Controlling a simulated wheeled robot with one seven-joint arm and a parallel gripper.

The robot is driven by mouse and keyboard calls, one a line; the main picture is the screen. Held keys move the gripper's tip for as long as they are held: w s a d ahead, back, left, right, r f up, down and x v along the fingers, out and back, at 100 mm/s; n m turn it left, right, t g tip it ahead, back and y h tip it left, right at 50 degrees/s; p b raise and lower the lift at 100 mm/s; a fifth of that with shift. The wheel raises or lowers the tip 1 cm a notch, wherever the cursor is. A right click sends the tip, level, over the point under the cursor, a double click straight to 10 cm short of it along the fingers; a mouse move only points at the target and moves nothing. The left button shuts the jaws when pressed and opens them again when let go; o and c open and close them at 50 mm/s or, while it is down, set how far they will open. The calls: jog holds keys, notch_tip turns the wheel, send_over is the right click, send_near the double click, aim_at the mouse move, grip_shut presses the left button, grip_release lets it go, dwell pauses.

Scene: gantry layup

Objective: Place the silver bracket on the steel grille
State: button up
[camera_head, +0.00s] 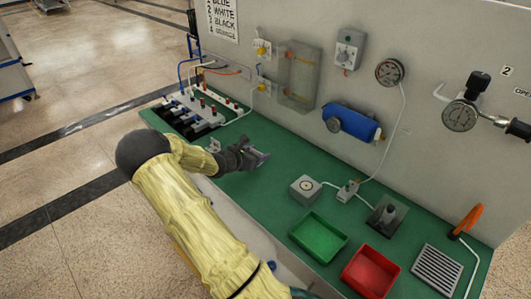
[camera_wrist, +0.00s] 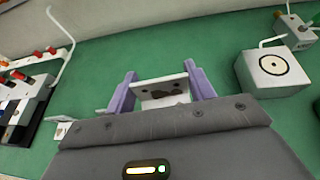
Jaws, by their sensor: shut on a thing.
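My gripper (camera_head: 258,157) is over the left-middle part of the green bench. In the wrist view its two purple fingers (camera_wrist: 160,88) are shut on the silver bracket (camera_wrist: 161,97), a pale plate with holes and a dark patch. In the head view the bracket is mostly hidden by the gripper. How far it is above the bench is hard to tell. The steel grille (camera_head: 436,271), a slotted grey plate, lies at the bench's right end, far from my gripper, with nothing on it.
Between gripper and grille are a grey box with a round dial (camera_head: 305,187), a green tray (camera_head: 318,238), a red tray (camera_head: 370,272) and a dark fixture (camera_head: 388,216). An orange-handled tool (camera_head: 467,221) stands by the grille. Another small pale bracket (camera_head: 214,146) is left of my gripper.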

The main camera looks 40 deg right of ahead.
jog(key=s+a+r+n+t+y+p, duration=0.1)
jog(key=a+p, duration=0.4)
jog(key=a, duration=0.6)
jog(key=s+a+r+n+t+p, duration=0.1)
jog(key=s+a+n+t+p, duration=0.1)
jog(key=a, duration=0.9)
jog(key=s+a+r+n+t+y+p, duration=0.1)
jog(key=s+a+n+t+p, duration=0.1)
jog(key=s+a+p, duration=0.3)
jog(key=a+p, duration=0.3)
jog(key=a, duration=0.2)
jog(key=shift+a+n+t+y, duration=0.3)
jog(key=shift+a+t, duration=0.1)
jog(key=shift+s, duration=0.1)
